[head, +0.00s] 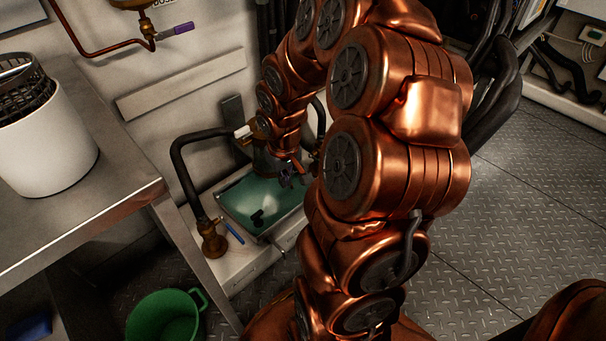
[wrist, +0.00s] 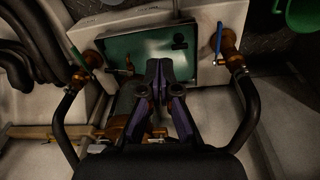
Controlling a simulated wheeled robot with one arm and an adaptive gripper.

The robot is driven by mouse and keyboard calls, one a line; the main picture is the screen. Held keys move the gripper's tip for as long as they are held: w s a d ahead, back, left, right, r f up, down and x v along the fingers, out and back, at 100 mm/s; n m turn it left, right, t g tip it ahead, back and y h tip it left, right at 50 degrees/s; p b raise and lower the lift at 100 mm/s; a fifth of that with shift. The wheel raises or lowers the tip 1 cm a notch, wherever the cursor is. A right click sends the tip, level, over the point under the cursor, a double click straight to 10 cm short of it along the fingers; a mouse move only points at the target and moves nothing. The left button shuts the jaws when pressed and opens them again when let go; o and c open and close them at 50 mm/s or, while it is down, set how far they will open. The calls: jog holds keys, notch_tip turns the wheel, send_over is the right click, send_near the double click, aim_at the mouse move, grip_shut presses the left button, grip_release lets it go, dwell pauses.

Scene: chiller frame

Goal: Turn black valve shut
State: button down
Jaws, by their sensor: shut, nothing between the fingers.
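A small black shape (head: 257,217) lies over the green tray (head: 235,208) in the head view; it also shows near the tray's far right in the wrist view (wrist: 180,42). I cannot tell if it is the black valve's handle. My gripper (head: 288,178) hangs over the tray's back edge in the head view. In the wrist view my gripper (wrist: 158,68) is shut and empty, its fingertips over the tray's near edge and apart from the black shape. My fingers hide part of the pipework beneath them.
A blue-lever valve (wrist: 219,38) stands right of the tray, and a green-lever valve (wrist: 80,55) left of it, both with black hoses. A small brass valve (wrist: 128,68) is close left of my fingers. A steel table (head: 120,190) and green bucket (head: 165,315) stand left and front.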

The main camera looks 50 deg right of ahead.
aim_at(293, 171)
jog(key=w+d+f+m+t+b, duration=0.1)
jog(key=w+d+f+t, duration=0.1)
jog(key=d+f, duration=0.45)
jog(key=w+d+f+m+t+b, duration=0.15)
jog(key=d+f, duration=0.25)
jog(key=d, duration=0.5)
jog(key=w+d+f+b, duration=0.2)
jog(key=w+f+b, duration=0.2)
jog(key=w+f, duration=0.3)
jog(key=shift+w+d+f+h, duration=0.2)
jog(key=shift+f+h, duration=0.2)
jog(key=shift+f, duration=0.4)
jog(key=shift+n, duration=0.25)
